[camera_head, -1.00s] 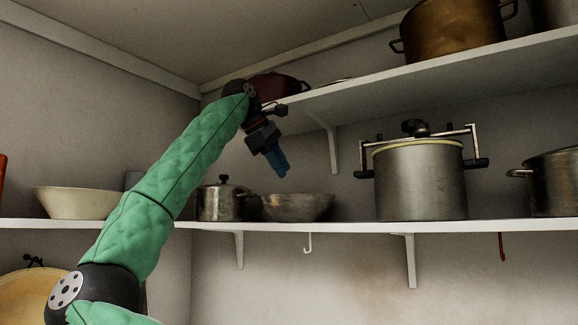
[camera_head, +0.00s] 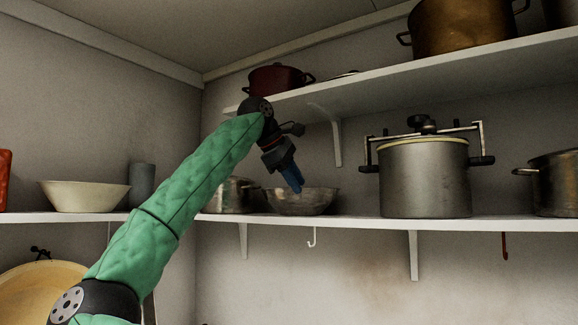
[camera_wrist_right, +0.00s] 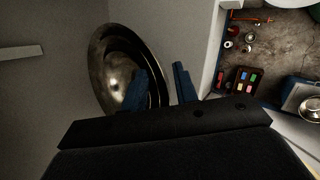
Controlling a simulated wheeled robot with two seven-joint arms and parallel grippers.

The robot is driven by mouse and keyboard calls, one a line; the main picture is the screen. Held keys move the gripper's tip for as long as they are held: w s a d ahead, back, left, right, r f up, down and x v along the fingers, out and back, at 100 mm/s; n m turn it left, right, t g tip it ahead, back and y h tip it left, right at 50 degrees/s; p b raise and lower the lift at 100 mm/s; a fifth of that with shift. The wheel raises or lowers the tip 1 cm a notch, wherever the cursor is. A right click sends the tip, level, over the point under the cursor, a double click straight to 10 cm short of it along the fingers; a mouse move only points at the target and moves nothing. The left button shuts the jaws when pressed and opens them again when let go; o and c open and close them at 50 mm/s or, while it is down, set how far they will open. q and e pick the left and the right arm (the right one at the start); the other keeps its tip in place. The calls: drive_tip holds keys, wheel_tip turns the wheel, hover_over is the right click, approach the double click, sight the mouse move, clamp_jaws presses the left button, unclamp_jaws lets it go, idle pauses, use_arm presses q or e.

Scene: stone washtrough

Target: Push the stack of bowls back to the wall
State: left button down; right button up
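The stack of metal bowls (camera_head: 312,206) sits on the lower shelf, right of a small lidded pot. In the right wrist view, the bowls (camera_wrist_right: 108,62) show as nested round rims, seen from above. My right gripper (camera_head: 296,189) points down at the bowls, its blue fingertips overlapping their near side in the head view. In the right wrist view, my right gripper (camera_wrist_right: 159,73) has a clear gap between its fingers. One finger overlaps the bowls' inside and the other is beyond the rim. I cannot tell whether they touch. My left gripper is not in view.
The small pot (camera_head: 230,196) is partly behind my right arm. A large pressure cooker (camera_head: 424,180) stands to the right on the lower shelf (camera_head: 350,222). The upper shelf (camera_head: 400,75) is above, with a bracket (camera_head: 336,140). A cream bowl (camera_head: 85,197) is at left.

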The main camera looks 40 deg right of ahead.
drive_tip(key=shift+d+f, duration=0.3)
drive_tip(key=shift+a, duration=0.1)
drive_tip(key=c, duration=0.6)
drive_tip(key=shift+s, duration=0.1)
clamp_jaws()
drive_tip(key=shift+s+f, duration=0.1)
drive_tip(key=shift+s, duration=0.05)
